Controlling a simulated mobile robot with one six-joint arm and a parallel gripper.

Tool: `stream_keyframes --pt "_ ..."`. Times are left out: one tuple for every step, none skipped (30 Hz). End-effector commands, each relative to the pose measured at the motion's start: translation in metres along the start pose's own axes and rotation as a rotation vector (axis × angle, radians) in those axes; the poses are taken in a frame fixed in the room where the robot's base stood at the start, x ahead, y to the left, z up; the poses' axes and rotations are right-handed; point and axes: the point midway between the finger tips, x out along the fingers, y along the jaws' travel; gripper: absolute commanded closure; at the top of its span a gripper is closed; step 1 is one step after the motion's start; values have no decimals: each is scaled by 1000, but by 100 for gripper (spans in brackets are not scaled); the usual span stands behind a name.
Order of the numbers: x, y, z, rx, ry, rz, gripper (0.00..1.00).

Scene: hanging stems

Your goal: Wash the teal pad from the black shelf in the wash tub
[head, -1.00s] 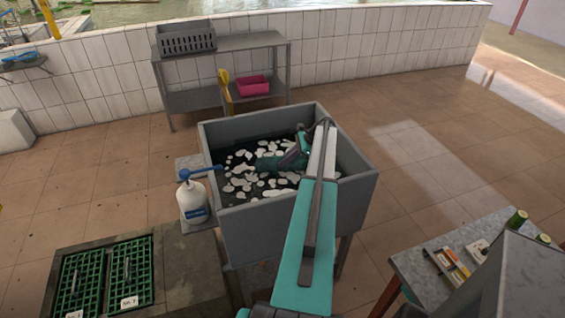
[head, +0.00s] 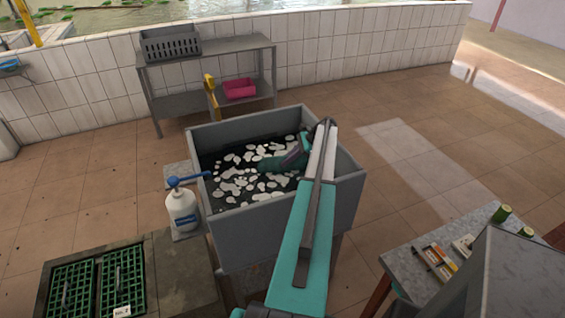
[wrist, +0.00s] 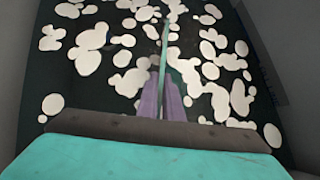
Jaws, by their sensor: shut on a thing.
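The wash tub (head: 262,231) is a grey basin of dark water with many white foam patches. My arm reaches over its right side, and my gripper (head: 284,160) is inside the tub, low over the water. Its purple fingers (wrist: 163,88) are shut on the teal pad (head: 266,165). In the wrist view the teal pad (wrist: 165,45) shows edge-on as a thin strip running ahead of the fingers, among the foam. I cannot tell how deep its lower edge is in the water.
A white pump bottle (head: 182,210) stands left of the tub. Green grates (head: 122,277) are front left; a side table (head: 408,256) is right.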

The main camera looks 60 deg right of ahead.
Motion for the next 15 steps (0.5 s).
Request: stream_keyframes --pt "1 1 0 1 1 0 100" --pt "1 1 0 1 1 0 100" --pt "1 0 0 1 1 0 100" --pt "1 0 0 1 1 0 100" --pt "1 0 0 1 1 0 100" --pt "1 0 0 1 0 0 100" --pt "1 0 0 1 0 1 100" --pt "1 0 1 1 0 1 100" --pt "2 1 2 0 0 2 100" --pt "3 1 2 0 -1 3 100" --pt "4 1 4 0 -1 4 100" --pt "6 1 5 0 -2 6 100" --pt "8 1 7 0 -3 8 100" --pt "9 1 8 0 -3 10 100" --pt "12 1 11 0 -4 12 100"
